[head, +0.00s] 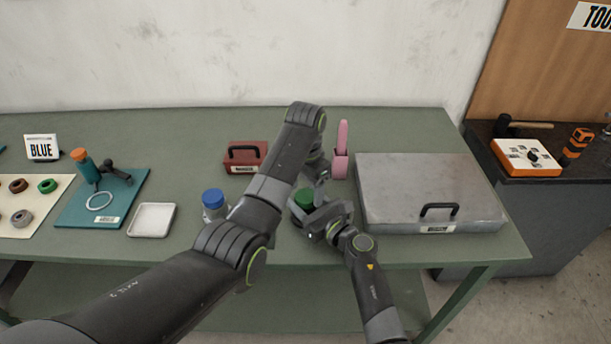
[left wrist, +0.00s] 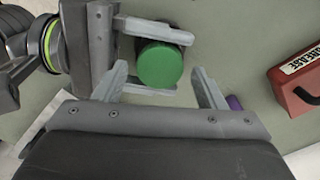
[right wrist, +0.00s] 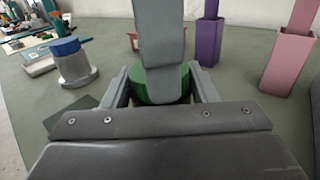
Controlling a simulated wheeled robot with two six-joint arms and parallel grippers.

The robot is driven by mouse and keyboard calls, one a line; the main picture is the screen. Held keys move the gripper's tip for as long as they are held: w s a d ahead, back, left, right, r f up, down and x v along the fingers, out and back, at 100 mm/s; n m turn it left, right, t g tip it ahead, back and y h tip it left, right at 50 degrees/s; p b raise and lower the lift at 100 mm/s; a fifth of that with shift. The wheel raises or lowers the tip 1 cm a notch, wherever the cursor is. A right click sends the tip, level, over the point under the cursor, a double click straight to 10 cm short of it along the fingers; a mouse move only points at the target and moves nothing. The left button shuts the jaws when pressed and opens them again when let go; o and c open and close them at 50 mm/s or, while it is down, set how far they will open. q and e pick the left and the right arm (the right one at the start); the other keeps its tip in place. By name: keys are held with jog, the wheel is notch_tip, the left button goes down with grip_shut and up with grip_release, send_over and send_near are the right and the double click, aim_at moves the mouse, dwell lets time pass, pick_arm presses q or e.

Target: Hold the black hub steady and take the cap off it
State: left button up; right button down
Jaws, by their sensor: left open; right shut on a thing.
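A green cap (head: 304,198) stands near the table's front edge; the left wrist view (left wrist: 160,65) shows its round top from above. In the right wrist view, part of my left gripper covers the cap's middle.
A grey hub with a blue cap (head: 213,200) stands to the left, close to my left arm. A red grease box (head: 243,157) and a pink holder (head: 341,165) are behind. A large grey case (head: 425,185) lies right. A white tray (head: 152,219) is farther left.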

pick_arm(q)
jog(key=shift+f, duration=0.85)
jog(key=c, duration=1)
jog(key=shift+n, duration=1.7)
jog(key=o, duration=1.1)
jog(key=shift+c, duration=0.2)
